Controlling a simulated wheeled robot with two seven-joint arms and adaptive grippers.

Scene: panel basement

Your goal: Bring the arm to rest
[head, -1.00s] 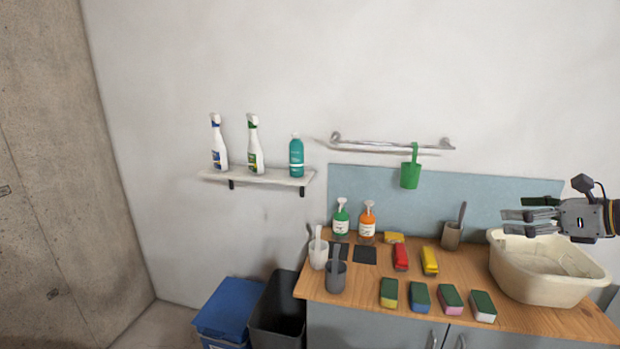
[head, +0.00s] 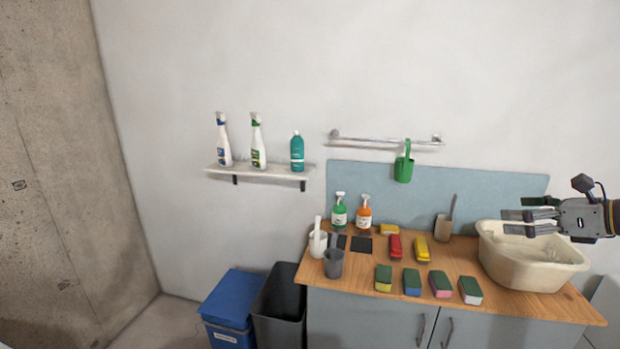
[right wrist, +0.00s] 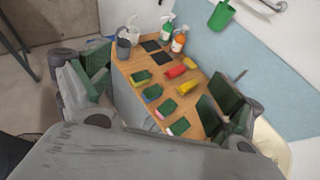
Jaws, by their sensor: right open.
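My right gripper (head: 532,221) reaches in from the right edge in the head view, in front of and above the cream basin (head: 528,268). It is open and empty. In the right wrist view its fingers (right wrist: 155,98) stand wide apart at the left and right sides, with the wooden worktop (right wrist: 150,70) seen between them. No object is between the fingers. My left gripper is not in view.
Several sponges (head: 411,283), red (head: 395,247) and yellow (head: 422,250) items, two pump bottles (head: 340,212), and cups (head: 333,264) stand on the worktop. A green scoop (head: 404,168) hangs on a rail. A shelf (head: 262,173) holds bottles. Blue (head: 228,310) and dark (head: 279,315) bins stand left.

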